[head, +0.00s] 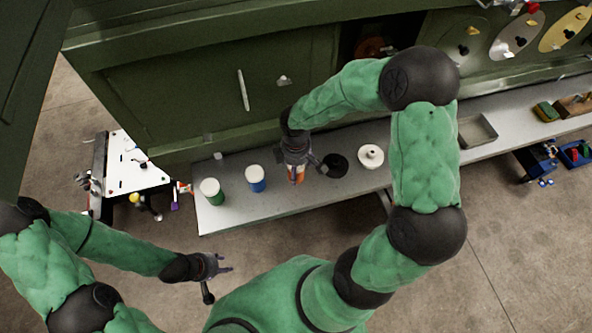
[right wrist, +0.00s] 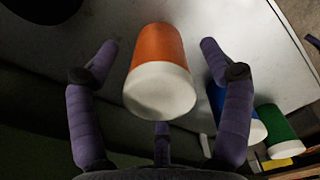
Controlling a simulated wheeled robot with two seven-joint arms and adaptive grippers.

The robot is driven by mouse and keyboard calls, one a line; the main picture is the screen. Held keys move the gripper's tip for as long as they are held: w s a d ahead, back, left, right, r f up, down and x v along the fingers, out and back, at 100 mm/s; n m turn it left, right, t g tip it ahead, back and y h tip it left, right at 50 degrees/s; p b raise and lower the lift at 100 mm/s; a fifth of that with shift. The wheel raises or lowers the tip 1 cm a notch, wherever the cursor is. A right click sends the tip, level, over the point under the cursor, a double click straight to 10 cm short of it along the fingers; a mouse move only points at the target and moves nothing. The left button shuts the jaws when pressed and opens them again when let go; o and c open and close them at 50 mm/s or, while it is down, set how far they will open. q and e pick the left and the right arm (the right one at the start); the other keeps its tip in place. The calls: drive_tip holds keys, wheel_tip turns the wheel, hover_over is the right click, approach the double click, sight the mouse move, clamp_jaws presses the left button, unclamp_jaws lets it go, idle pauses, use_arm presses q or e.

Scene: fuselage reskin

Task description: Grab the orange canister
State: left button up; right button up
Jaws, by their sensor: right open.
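The orange canister (head: 298,179) stands on the long grey bench (head: 228,217), mostly hidden under my right gripper (head: 300,169). In the right wrist view the orange canister (right wrist: 158,55) shows its white lid toward the camera. It sits between the spread purple fingers of my right gripper (right wrist: 158,68), with visible gaps on both sides. The right gripper is open and does not appear to touch it. My left gripper (head: 220,264) is open and empty over the floor, in front of the bench.
A blue canister (head: 256,178) and a green canister (head: 211,191) stand left of the orange one. A black disc (head: 335,165) and a white round part (head: 370,156) lie to its right. The green fuselage wall (head: 200,95) rises behind the bench. A metal tray (head: 477,131) is farther right.

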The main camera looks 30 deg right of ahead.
wheel_tip(320, 180, down, 3)
drive_tip(key=shift+r, duration=0.2)
drive_tip(key=shift+r, duration=0.1)
drive_tip(key=shift+c, duration=0.3)
drive_tip(key=c, duration=1.3)
drive_tip(key=shift+r, duration=0.1)
